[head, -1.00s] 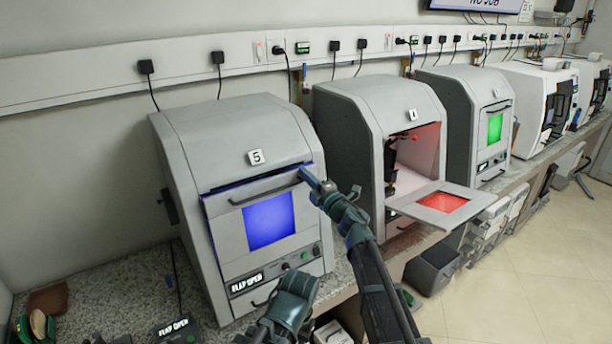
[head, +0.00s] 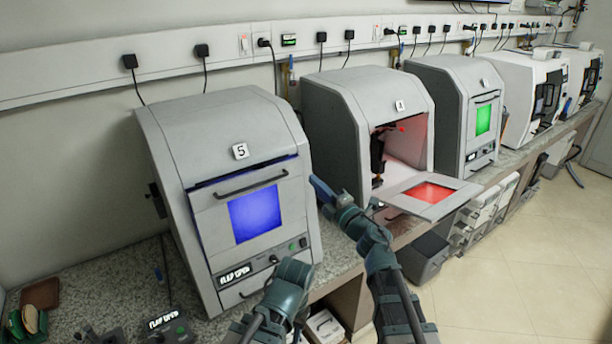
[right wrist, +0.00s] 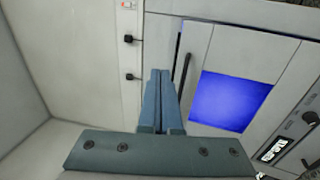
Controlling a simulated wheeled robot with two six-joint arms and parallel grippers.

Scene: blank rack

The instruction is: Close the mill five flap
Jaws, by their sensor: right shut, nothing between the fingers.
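Mill five (head: 215,125) is the grey cabinet with a "5" label at the left of the head view. Its flap (head: 209,224) is upright in the front, with a glowing blue window and a dark bar handle. A thin blue-lit line shows along its top edge, so I cannot tell if it sits fully flush. The panel text below looks like "FLAP OPEN". My right gripper (head: 318,187) is shut and empty, just right of the mill's front. In the right wrist view its fingers (right wrist: 160,92) appear beside the flap (right wrist: 273,58). My left arm shows low in the head view, fingers unseen.
A second mill (head: 345,105) stands to the right with its flap (head: 430,192) lowered, sticking out near my right arm. A mill with a green window (head: 483,119) stands beyond it. A small box with a display (head: 172,327) lies on the counter. The floor at right is clear.

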